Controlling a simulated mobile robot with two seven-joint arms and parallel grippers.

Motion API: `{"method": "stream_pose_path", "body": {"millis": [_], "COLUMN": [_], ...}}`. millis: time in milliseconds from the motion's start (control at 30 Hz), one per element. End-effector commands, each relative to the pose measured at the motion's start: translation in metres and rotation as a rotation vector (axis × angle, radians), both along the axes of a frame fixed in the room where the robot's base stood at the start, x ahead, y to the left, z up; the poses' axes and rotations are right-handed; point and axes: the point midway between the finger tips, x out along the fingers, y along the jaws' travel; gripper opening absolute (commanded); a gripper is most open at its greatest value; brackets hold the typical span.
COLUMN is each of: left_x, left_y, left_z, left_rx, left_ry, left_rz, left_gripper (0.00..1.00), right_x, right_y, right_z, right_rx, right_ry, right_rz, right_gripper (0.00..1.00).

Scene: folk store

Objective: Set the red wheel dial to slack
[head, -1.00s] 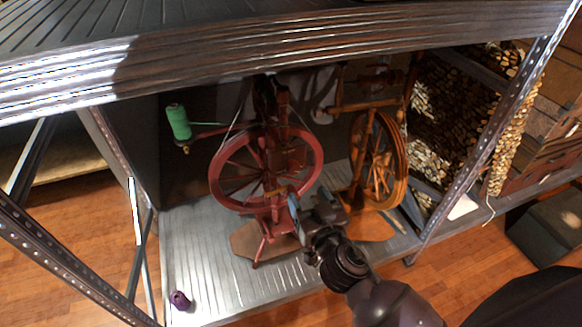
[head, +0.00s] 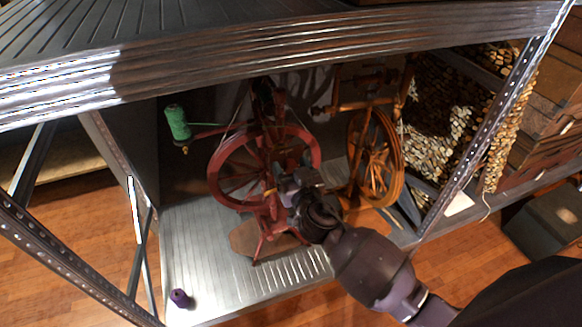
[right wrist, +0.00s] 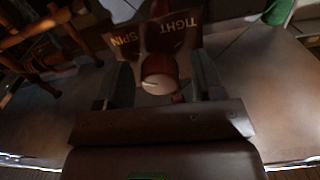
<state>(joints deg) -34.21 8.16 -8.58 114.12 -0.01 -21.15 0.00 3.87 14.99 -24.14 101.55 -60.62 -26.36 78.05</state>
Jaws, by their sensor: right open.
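The red spinning wheel (head: 222,182) stands on the metal shelf in the head view. Its dial is a small round red knob with a pale face and a thin mark (right wrist: 158,75), in the right wrist view. A brown label plate (right wrist: 172,32) beside the knob reads "TIGHT" and "SPIN"; no "slack" label is legible. My right gripper (head: 281,190) is at the front of the red wheel and covers the knob in the head view. In the right wrist view its open fingers (right wrist: 163,84) stand on either side of the knob, with gaps visible. My left gripper is out of view.
An orange-brown spinning wheel (head: 392,160) stands close to the right. A green thread cone (head: 178,123) is at the left, and a purple spool (head: 180,298) sits at the front left. The upper shelf (head: 300,52) and a metal post (head: 490,125) bound the space.

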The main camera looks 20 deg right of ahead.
Motion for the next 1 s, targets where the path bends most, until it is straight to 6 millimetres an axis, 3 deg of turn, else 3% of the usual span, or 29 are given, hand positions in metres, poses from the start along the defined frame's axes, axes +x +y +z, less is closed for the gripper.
{"method": "stream_pose_path", "body": {"millis": [100, 433, 767, 1000], "left_x": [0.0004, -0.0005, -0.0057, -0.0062], "left_y": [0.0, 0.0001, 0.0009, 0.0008], "left_z": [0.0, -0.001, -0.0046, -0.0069], "left_rx": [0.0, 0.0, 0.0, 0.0], "left_ry": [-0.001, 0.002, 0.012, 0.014], "left_rz": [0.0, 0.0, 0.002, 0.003], "left_gripper": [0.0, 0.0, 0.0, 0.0], "right_x": [-0.0002, -0.0004, -0.0005, -0.0006], "right_y": [-0.0001, -0.0002, -0.0005, -0.0002], "right_z": [-0.0001, 0.0, -0.0003, -0.0005], "right_rx": [0.0, 0.0, -0.053, -0.207], "right_ry": [0.0, 0.0, -0.002, -0.007], "right_rz": [0.0, 0.0, -0.001, -0.001], "right_gripper": [0.6, 0.13, 0.13, 0.13]}}
